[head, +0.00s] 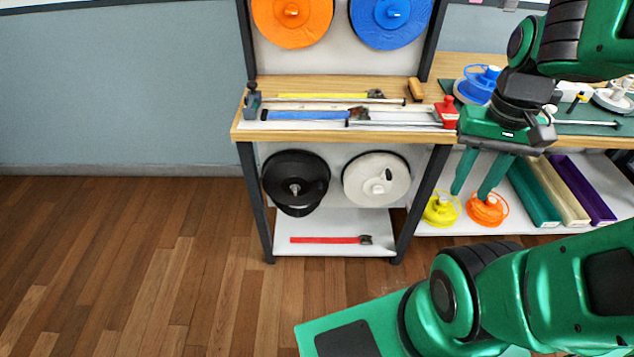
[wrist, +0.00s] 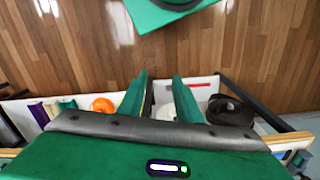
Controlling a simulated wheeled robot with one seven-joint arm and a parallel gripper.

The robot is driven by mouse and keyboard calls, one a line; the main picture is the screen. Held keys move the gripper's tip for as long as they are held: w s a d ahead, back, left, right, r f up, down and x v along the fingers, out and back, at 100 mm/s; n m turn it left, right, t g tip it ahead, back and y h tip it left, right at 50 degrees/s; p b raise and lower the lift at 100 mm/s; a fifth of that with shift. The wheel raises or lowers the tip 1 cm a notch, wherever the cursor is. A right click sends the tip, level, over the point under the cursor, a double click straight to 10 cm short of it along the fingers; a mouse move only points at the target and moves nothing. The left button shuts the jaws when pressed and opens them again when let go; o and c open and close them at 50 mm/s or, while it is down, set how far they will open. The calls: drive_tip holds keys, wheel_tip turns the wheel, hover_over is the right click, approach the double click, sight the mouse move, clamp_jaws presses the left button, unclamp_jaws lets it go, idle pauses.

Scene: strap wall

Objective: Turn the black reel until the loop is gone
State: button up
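The black reel (head: 313,178) is mounted at the lower left of the strap wall, with a pale hub at its centre. A slack black loop (head: 298,211) sags below its rim. In the wrist view the black reel (wrist: 228,108) is to the right of my fingers, and its loop is hard to make out there. My gripper (head: 471,194) is open and empty, pointing down, well to the right of the black reel and apart from it. Its two green fingers (wrist: 160,77) show a clear gap in the wrist view.
A white reel (head: 360,178) is mounted between the black reel and my gripper. Orange (head: 270,20) and blue (head: 369,28) reels hang above the wooden bench (head: 340,87). A red strap (head: 325,240) lies on the lower shelf. Dark posts flank the rack. The floor in front is clear at left.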

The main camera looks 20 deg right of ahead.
drive_tip(key=shift+o, duration=0.4)
drive_tip(key=shift+d, duration=0.2)
drive_tip(key=shift+o, duration=0.2)
drive_tip(key=shift+s+r, duration=0.2)
drive_tip(key=shift+s, duration=0.15)
drive_tip(key=n+t, duration=0.2)
drive_tip(key=t, duration=0.3)
hover_over(320, 186)
drive_tip(key=s, duration=0.5)
wheel_tip(320, 186, down, 26)
drive_tip(key=shift+x, duration=5.3)
drive_tip(key=shift+d, duration=0.2)
drive_tip(key=shift+c, duration=0.4)
drive_tip(key=shift+r, duration=0.1)
clamp_jaws()
